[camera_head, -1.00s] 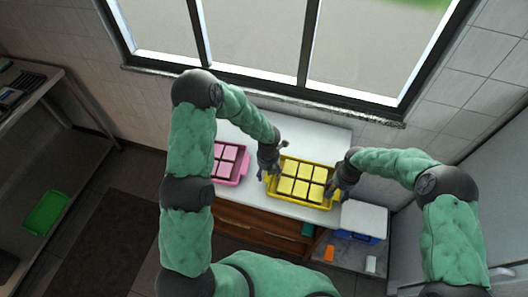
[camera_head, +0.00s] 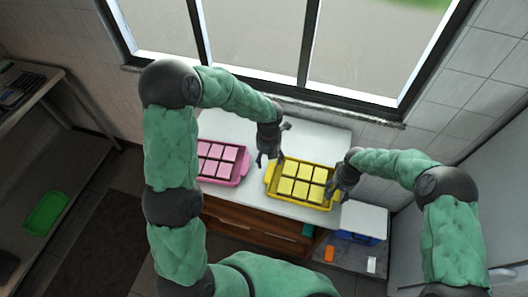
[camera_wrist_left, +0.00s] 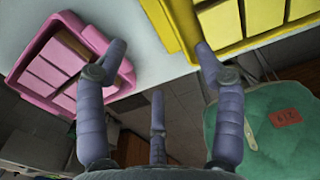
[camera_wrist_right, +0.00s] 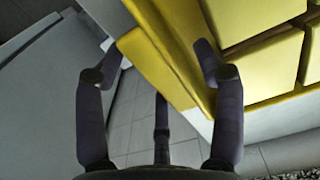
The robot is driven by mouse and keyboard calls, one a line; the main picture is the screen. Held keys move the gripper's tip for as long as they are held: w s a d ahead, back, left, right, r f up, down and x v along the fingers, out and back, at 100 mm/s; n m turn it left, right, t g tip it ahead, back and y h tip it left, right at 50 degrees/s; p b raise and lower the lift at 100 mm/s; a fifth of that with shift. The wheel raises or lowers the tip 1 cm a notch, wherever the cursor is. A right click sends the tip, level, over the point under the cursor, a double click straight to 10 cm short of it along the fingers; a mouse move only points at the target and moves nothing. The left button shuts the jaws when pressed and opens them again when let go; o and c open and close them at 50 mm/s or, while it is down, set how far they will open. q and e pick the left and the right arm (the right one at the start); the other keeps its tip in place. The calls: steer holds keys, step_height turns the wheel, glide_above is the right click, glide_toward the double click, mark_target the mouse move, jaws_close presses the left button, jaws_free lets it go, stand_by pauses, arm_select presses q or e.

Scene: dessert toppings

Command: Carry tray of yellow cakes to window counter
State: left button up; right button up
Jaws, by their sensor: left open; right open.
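The yellow tray (camera_head: 271,189) holds several yellow cakes (camera_head: 301,184) and sits on the white counter below the window. My left gripper (camera_head: 269,158) is open and empty, just off the tray's left end. In the left wrist view the yellow tray (camera_wrist_left: 180,22) is by one finger and the pink tray by the other, with bare counter between. My right gripper (camera_head: 339,188) is open at the tray's right end. In the right wrist view its spread fingers (camera_wrist_right: 163,48) straddle the yellow rim or handle (camera_wrist_right: 150,65); contact is unclear.
A pink tray (camera_head: 241,172) of pink cakes stands left of the yellow tray, partly hidden by my left arm. The white counter (camera_head: 313,137) is clear behind the trays. A blue-and-white box (camera_head: 362,220) stands at the right. A shelf with a green tray (camera_head: 46,213) is far left.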

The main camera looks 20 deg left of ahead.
steer(key=shift+r, duration=0.45)
arm_select(q)
steer(key=shift+r, duration=0.55)
arm_select(e)
step_height(320, 180, up, 11)
